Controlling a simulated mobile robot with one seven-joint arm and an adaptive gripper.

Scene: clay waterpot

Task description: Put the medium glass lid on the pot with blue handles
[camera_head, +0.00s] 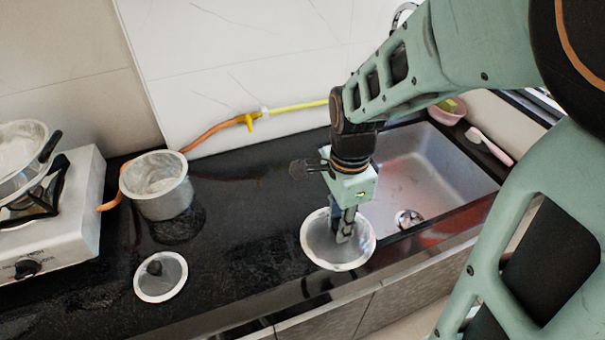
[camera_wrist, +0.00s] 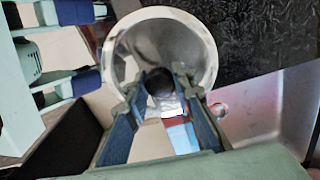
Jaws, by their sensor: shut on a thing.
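A round glass lid with a metal rim (camera_head: 320,240) is held by its knob in my gripper (camera_head: 345,233), near the counter's front edge left of the sink. It also fills the top middle of the wrist view (camera_wrist: 203,50), where its dark knob (camera_wrist: 160,84) sits between my fingers. I cannot tell whether its rim is clear of the counter. A smaller-looking glass lid (camera_head: 171,270) with a dark knob lies on the counter at the left. An uncovered silver pot (camera_head: 163,204) stands behind that lid. No blue handles show on any pot in view.
A white stove (camera_head: 70,232) at the far left bears a metal pan (camera_head: 20,165) with a dark handle. The sink (camera_head: 440,170) is at the right, with a pink bowl (camera_head: 447,114) behind it. A yellow-orange hose (camera_head: 218,128) runs along the wall. The middle counter is clear.

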